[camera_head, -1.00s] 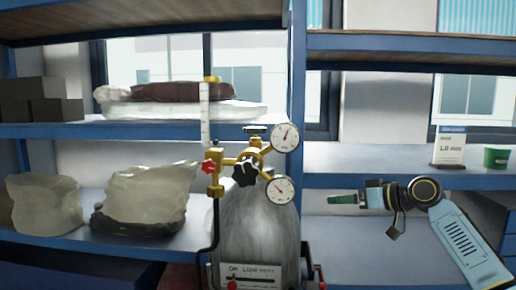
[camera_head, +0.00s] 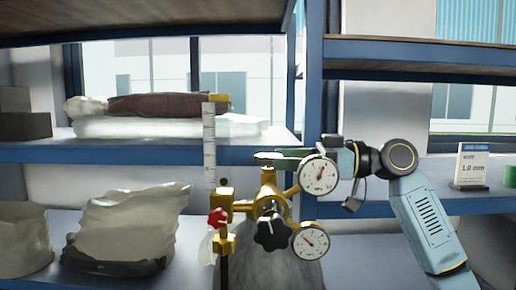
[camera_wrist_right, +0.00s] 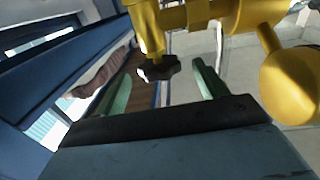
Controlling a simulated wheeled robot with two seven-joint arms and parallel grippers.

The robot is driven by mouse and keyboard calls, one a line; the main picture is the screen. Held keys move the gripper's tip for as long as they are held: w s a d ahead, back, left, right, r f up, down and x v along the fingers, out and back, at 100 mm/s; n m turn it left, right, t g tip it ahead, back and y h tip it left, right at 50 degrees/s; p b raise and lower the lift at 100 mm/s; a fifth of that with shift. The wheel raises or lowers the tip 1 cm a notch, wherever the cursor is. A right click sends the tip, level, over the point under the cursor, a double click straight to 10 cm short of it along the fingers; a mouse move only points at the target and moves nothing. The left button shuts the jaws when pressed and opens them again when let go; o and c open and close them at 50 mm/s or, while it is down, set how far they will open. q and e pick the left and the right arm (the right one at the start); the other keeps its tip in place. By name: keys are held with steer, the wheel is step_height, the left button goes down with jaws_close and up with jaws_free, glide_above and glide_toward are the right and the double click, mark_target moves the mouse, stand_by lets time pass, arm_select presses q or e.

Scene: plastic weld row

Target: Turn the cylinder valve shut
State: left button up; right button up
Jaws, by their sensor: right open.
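The gas cylinder (camera_head: 268,268) stands in the middle of the head view, its lower part cut off. A brass valve body (camera_head: 268,183) tops it, with a small dark handwheel (camera_head: 263,156) on its upper end. In the wrist view the handwheel (camera_wrist_right: 158,70) hangs below the brass, as that picture is upside down. My right gripper (camera_head: 284,155) comes in from the right behind the upper gauge, level with the handwheel. In the wrist view its green fingers (camera_wrist_right: 160,74) are open, apart, with the handwheel showing between their tips. Contact cannot be told. My left gripper is not in view.
Two round gauges, upper (camera_head: 318,175) and lower (camera_head: 310,241), sit right of the valve. A black star knob (camera_head: 271,231), a red knob (camera_head: 217,218) and a clear flow tube (camera_head: 209,145) crowd the front and left. Blue shelves (camera_head: 110,152) stand behind.

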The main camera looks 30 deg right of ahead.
mark_target(260, 154)
steer(key=p+x, duration=0.1)
steer(key=x, duration=0.3)
steer(key=shift+w+a+r, duration=0.1)
steer(key=shift+a+r, duration=0.05)
steer(key=shift+a, duration=0.1)
steer(key=shift+w+a+p, duration=0.3)
steer(key=shift+w+a, duration=0.1)
steer(key=shift+c, duration=0.5)
steer(key=c, duration=0.9)
steer(key=shift+o, duration=0.2)
steer(key=shift+f+m+t+h, duration=0.2)
steer(key=shift+m+t+h, duration=0.4)
steer(key=shift+t, duration=0.1)
steer(key=shift+w+m+t+h, duration=0.1)
steer(key=shift+m+t+h, duration=0.3)
steer(key=shift+t, duration=0.1)
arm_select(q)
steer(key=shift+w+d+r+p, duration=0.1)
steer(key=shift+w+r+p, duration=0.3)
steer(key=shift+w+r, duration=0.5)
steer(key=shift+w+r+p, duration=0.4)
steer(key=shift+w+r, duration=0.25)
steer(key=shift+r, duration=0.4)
arm_select(e)
steer(key=shift+w+d+m+t+h, duration=0.1)
steer(key=shift+m+t+h, duration=0.55)
steer(key=shift+h, duration=0.2)
steer(key=shift+w+d+m+t+h, duration=0.1)
steer(key=shift+m+t+h, duration=0.5)
steer(key=shift+h, duration=0.25)
